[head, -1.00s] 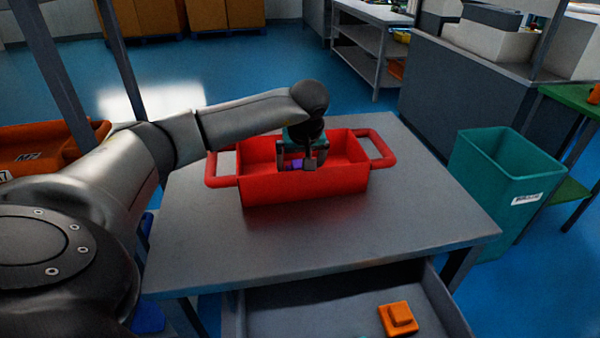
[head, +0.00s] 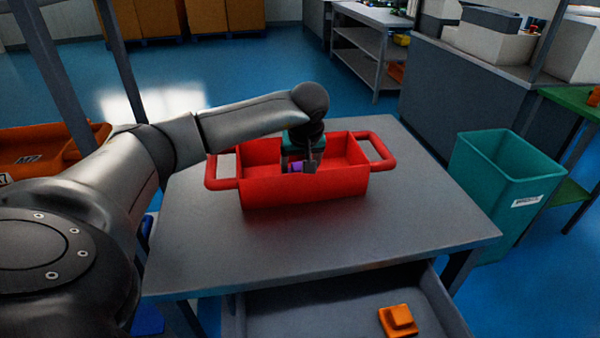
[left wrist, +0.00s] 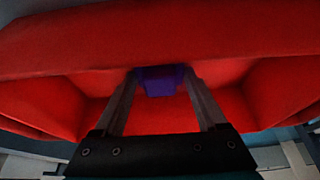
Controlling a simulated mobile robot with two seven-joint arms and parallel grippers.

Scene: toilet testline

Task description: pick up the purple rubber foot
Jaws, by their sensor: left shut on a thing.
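The purple rubber foot (left wrist: 159,82) is a small block inside the red tote (head: 310,190). In the left wrist view it sits between my two fingertips, with both fingers touching its sides. In the head view the purple rubber foot (head: 296,168) shows as a small patch between the fingers, partly covered by them. My left gripper (head: 299,168) reaches down into the tote and is shut on the foot. I cannot tell whether the foot still touches the tote floor. My right gripper is not in view.
The tote stands on a grey table (head: 330,235) with free room in front. A drawer (head: 290,310) below is open, holding an orange part (head: 398,320). A teal bin (head: 505,190) stands to the right of the table.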

